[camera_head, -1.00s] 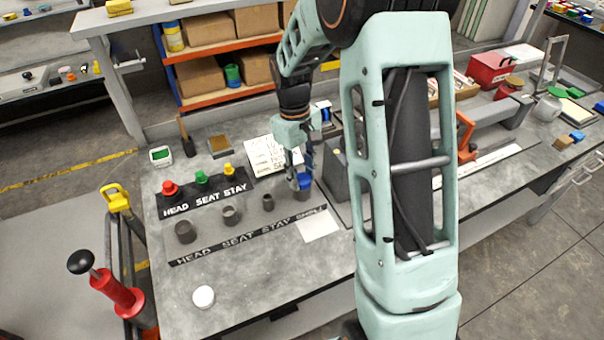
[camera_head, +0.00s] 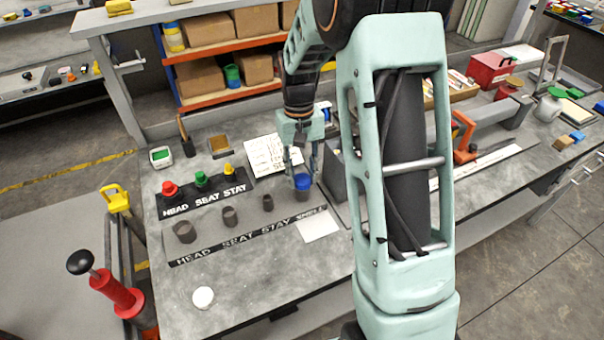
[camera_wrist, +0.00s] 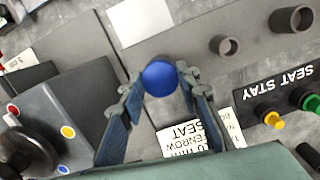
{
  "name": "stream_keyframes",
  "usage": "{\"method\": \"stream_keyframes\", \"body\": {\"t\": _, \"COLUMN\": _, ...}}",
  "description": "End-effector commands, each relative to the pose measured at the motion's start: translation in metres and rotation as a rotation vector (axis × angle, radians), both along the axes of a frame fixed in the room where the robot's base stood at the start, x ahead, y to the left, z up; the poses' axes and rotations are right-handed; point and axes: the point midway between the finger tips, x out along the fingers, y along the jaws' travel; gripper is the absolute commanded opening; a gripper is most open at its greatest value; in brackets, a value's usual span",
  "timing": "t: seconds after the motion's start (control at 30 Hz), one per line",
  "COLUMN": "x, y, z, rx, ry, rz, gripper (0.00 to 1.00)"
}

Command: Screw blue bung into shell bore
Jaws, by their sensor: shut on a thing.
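The blue bung (camera_head: 302,181) sits upright at the top of the grey shell (camera_head: 302,195), above the right end of the label strip. I cannot tell how deep it is in the bore. My gripper (camera_head: 302,176) points down from above and is shut on the bung. In the wrist view the bung's round blue top (camera_wrist: 160,78) shows between my two fingertips (camera_wrist: 161,84). There it hides the bore and the shell below it.
Red, green (camera_head: 201,178) and yellow plugs stand on a black labelled board. A grey box with coloured buttons (camera_wrist: 50,130) is close beside my gripper. A white disc (camera_head: 203,297) lies in front.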

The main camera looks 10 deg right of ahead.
Motion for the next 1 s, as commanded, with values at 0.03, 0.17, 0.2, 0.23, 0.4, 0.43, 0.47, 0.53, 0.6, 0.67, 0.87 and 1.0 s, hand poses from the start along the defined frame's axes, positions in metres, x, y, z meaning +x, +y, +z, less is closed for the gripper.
{"method": "stream_keyframes", "body": {"t": 0.03, "x": -0.0001, "y": 0.0000, "z": -0.0001, "rx": 0.000, "ry": 0.001, "rz": -0.053, "gripper": 0.08}}
{"method": "stream_keyframes", "body": {"t": 0.17, "x": -0.0001, "y": 0.0000, "z": 0.0000, "rx": 0.000, "ry": 0.001, "rz": -0.220, "gripper": 0.08}}
{"method": "stream_keyframes", "body": {"t": 0.2, "x": 0.0000, "y": 0.0001, "z": 0.0000, "rx": 0.000, "ry": 0.000, "rz": -0.260, "gripper": 0.08}}
{"method": "stream_keyframes", "body": {"t": 0.23, "x": 0.0000, "y": -0.0002, "z": 0.0000, "rx": 0.000, "ry": 0.000, "rz": -0.286, "gripper": 0.08}}
{"method": "stream_keyframes", "body": {"t": 0.4, "x": 0.0002, "y": -0.0004, "z": -0.0001, "rx": 0.000, "ry": 0.000, "rz": -0.337, "gripper": 0.08}}
{"method": "stream_keyframes", "body": {"t": 0.43, "x": 0.0002, "y": -0.0004, "z": -0.0001, "rx": 0.000, "ry": 0.000, "rz": -0.337, "gripper": 0.08}}
{"method": "stream_keyframes", "body": {"t": 0.47, "x": 0.0002, "y": -0.0004, "z": -0.0001, "rx": 0.000, "ry": 0.000, "rz": -0.336, "gripper": 0.08}}
{"method": "stream_keyframes", "body": {"t": 0.53, "x": 0.0002, "y": -0.0004, "z": -0.0001, "rx": 0.000, "ry": 0.000, "rz": -0.335, "gripper": 0.08}}
{"method": "stream_keyframes", "body": {"t": 0.6, "x": 0.0002, "y": -0.0004, "z": 0.0000, "rx": 0.000, "ry": 0.000, "rz": -0.337, "gripper": 0.08}}
{"method": "stream_keyframes", "body": {"t": 0.67, "x": 0.0001, "y": -0.0004, "z": 0.0000, "rx": 0.000, "ry": 0.000, "rz": -0.363, "gripper": 0.08}}
{"method": "stream_keyframes", "body": {"t": 0.87, "x": 0.0001, "y": -0.0002, "z": 0.0006, "rx": 0.000, "ry": -0.001, "rz": -0.595, "gripper": 0.08}}
{"method": "stream_keyframes", "body": {"t": 1.0, "x": -0.0001, "y": -0.0007, "z": 0.0001, "rx": 0.000, "ry": 0.000, "rz": -0.714, "gripper": 0.08}}
